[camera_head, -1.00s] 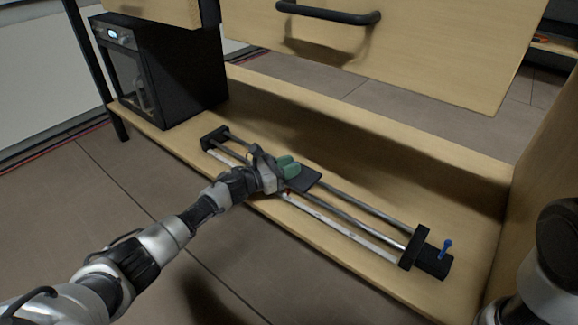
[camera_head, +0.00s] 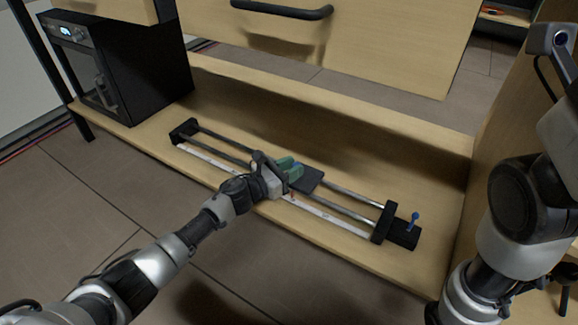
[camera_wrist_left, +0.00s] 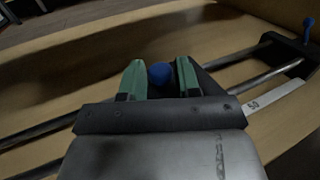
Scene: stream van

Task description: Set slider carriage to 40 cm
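The slider is a pair of metal rails between black end blocks, with a dark carriage plate (camera_head: 309,178) on them. A white ruler strip (camera_head: 325,215) runs along its near side. The left wrist view shows the mark 50 on the ruler (camera_wrist_left: 262,101), right of my gripper. My left gripper (camera_head: 291,168) has green fingers and is over the carriage.
The slider lies on a wooden shelf (camera_head: 420,185). A blue clamp knob (camera_head: 413,219) stands at its right end. A black oven-like box (camera_head: 125,65) is at the left. A wooden drawer front with a dark handle (camera_head: 285,10) hangs above. A wooden side panel closes the right.

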